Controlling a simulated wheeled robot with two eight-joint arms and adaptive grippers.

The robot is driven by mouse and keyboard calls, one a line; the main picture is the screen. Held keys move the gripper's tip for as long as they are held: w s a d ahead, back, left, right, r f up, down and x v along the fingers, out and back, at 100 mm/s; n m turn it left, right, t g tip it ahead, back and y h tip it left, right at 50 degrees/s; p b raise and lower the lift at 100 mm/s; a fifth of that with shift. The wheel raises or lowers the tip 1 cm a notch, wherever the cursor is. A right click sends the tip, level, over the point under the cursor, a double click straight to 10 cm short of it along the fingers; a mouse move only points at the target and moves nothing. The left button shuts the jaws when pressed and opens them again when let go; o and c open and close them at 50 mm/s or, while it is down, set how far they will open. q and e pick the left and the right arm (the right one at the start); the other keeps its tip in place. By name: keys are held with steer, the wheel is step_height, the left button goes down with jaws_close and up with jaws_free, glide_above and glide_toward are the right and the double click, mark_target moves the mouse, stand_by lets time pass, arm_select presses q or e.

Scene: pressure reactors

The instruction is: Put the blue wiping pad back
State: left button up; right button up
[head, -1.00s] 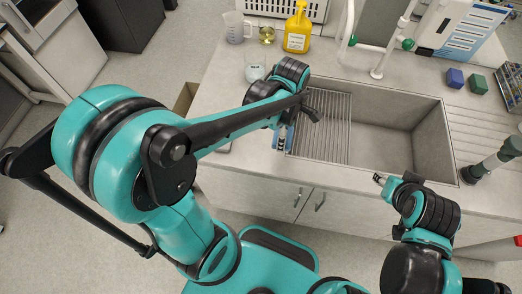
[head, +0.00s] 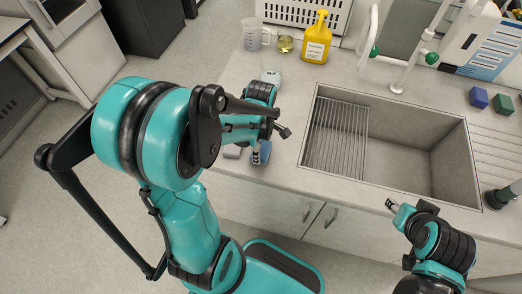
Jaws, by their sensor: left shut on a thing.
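The blue wiping pad (head: 265,151) shows as a small blue patch at the front edge of the counter, left of the sink. My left gripper (head: 256,154) is shut on it, pointing toward the counter's front edge. My own arm and wrist hide part of the pad and fingers. I cannot tell whether the pad touches the counter. My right gripper (head: 391,205) is in front of the sink's front edge, away from the pad. Its fingers are too small to tell open from shut.
The sink (head: 420,150) has a wire rack (head: 336,138) in its left part. A small grey item (head: 232,152) lies left of the pad. A yellow bottle (head: 316,42), a clear jug (head: 252,36) and a glass beaker (head: 271,76) stand behind. A faucet (head: 398,86) rises behind the sink.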

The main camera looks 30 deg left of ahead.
arm_select(q)
steer(key=shift+f, duration=0.6)
arm_select(e)
steer(key=shift+f, duration=0.25)
arm_select(q)
steer(key=shift+f, duration=0.15)
steer(key=o, duration=1.1)
arm_select(e)
steer(key=shift+f, duration=0.15)
